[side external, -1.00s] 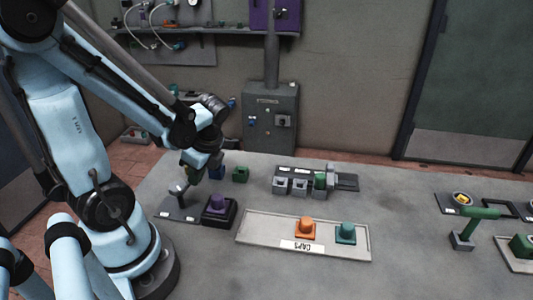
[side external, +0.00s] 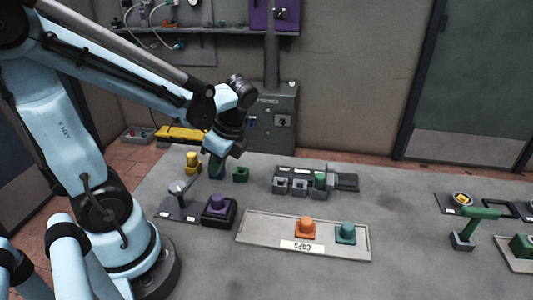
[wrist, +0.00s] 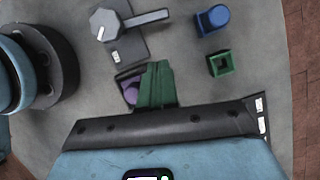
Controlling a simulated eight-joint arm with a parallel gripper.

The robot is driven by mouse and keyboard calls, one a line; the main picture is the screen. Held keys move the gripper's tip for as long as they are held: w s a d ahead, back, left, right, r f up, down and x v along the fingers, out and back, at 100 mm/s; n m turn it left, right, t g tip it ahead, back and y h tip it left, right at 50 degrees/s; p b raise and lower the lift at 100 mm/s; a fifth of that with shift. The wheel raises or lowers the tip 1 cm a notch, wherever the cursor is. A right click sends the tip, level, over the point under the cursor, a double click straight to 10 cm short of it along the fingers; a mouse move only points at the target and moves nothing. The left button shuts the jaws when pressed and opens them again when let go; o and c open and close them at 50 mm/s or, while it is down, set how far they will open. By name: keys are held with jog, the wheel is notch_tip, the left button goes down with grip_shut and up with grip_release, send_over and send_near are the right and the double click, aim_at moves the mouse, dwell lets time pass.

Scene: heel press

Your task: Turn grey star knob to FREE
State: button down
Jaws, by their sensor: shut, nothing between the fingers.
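The grey star knob (side external: 177,188) stands on a dark plate at the left of the table in the side view. In the wrist view the knob (wrist: 104,24) has a faceted light-grey top, and a grey bar (wrist: 147,18) extends to its right. A small white label (wrist: 115,57) lies on the plate; its wording is too small to read. My gripper (side external: 216,174) is shut and empty, behind and to the right of the knob, apart from it. Its green fingers (wrist: 157,66) show together in the wrist view, below the knob and partly over a purple part.
The purple button block (side external: 218,207) stands close right of the knob plate. A blue peg (wrist: 212,19) and a green square socket (wrist: 221,64) are nearby. A yellow part (side external: 193,161) stands behind the knob. The caps tray (side external: 265,241) lies to the right.

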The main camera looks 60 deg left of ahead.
aim_at(194, 180)
jog(key=d+v, duration=0.1)
jog(key=v, duration=0.5)
jog(key=shift+n, duration=0.4)
jog(key=x, duration=1)
jog(key=shift+w+f, duration=0.1)
jog(key=shift+w, duration=0.05)
jog(key=shift+s+a+f, duration=0.15)
jog(key=shift+s+a, duration=0.5)
jog(key=shift+a, duration=0.2)
jog(key=shift+s+a, duration=0.55)
jog(key=shift+a, duration=0.25)
jog(key=shift+s+a, duration=0.35)
jog(key=shift+a, duration=0.2)
